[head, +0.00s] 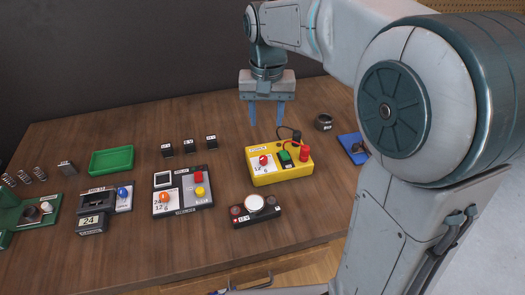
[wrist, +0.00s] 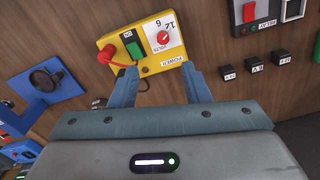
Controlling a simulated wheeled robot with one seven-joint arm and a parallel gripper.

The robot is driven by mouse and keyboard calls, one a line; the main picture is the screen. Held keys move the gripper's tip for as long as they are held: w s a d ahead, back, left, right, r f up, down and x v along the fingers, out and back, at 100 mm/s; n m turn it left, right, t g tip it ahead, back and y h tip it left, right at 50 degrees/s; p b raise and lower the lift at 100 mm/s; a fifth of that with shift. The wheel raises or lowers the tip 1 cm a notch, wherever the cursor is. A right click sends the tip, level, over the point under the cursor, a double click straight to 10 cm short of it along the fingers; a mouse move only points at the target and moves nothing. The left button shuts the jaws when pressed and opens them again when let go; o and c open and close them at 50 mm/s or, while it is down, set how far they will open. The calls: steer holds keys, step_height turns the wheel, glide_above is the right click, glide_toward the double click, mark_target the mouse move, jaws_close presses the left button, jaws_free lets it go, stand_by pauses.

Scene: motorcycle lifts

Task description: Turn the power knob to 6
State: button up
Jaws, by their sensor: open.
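The power box is yellow (head: 280,173) and stands on the table right of centre; it also shows in the wrist view (wrist: 150,62), labelled POWER. Its small red knob (head: 263,160) sits on a white dial plate marked 12 and 6; the knob also shows in the wrist view (wrist: 163,37). Where the knob points is too small to tell. My gripper (head: 267,118) is open and empty, fingers down, above and behind the box, apart from the knob.
Left of the box are a grey panel (head: 182,206) with red and yellow buttons and several small black blocks (head: 188,146). A dark box with a white button (head: 254,203) stands in front. A blue item (head: 352,147) and dark ring (head: 323,122) lie right.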

mark_target(263, 158)
steer(key=f, duration=0.9)
steer(key=f+p, duration=0.1)
steer(key=f, duration=0.4)
steer(key=shift+w+a, duration=0.3)
jaws_close()
